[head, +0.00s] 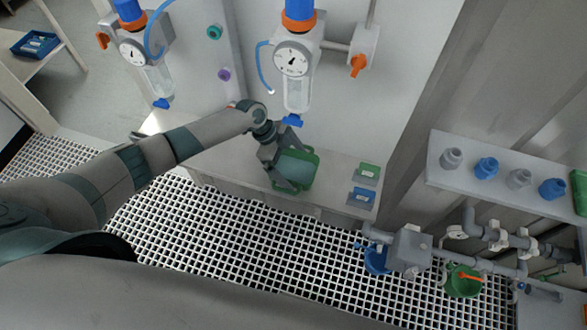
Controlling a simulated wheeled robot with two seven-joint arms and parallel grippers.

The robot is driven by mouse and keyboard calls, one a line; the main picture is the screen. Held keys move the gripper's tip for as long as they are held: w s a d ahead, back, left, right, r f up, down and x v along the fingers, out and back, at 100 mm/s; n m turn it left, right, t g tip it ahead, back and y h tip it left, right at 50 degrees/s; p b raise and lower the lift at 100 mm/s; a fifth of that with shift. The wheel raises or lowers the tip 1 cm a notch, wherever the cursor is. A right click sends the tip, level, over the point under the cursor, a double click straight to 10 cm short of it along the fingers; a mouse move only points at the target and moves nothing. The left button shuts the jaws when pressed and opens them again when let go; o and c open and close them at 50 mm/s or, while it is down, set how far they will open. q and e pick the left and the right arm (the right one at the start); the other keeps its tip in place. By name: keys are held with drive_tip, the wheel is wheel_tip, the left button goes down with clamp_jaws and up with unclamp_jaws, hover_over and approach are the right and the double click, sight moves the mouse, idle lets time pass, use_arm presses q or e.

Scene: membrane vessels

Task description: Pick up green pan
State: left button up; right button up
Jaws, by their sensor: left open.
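The green pan (303,177) sits on the white shelf below the pressure gauge units, in the middle of the head view. It has a green rim and a paler inside. My left gripper (291,168) reaches in from the left and is open. Its fingers are at the left part of the pan and hide some of its rim and inside. I cannot tell whether they touch the pan. My right gripper is not in view.
Grey pipes and a valve box (409,249) stand at lower right. A grid floor (250,240) lies in front.

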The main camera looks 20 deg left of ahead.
sight(293, 172)
use_arm(q)
drive_tip(key=shift+c, duration=0.6)
drive_tip(key=c, duration=1.4)
drive_tip(key=shift+o, duration=0.2)
drive_tip(key=shift+w+r, duration=0.1)
drive_tip(key=shift+r, duration=0.1)
drive_tip(key=shift+r+b, duration=0.35)
drive_tip(key=shift+r, duration=0.1)
wheel_tip(293, 172, up, 3)
drive_tip(key=shift+f+b, duration=0.1)
drive_tip(key=shift+b, duration=0.55)
drive_tip(key=s+r+b, duration=0.1)
drive_tip(key=s+r, duration=0.1)
drive_tip(key=s, duration=0.2)
drive_tip(key=s+d+r, duration=0.1)
drive_tip(key=s+r, duration=0.1)
drive_tip(key=s, duration=0.1)
drive_tip(key=s+r+b, duration=0.1)
drive_tip(key=s+r, duration=0.2)
drive_tip(key=s, duration=0.1)
drive_tip(key=shift+s+d+b, duration=0.35)
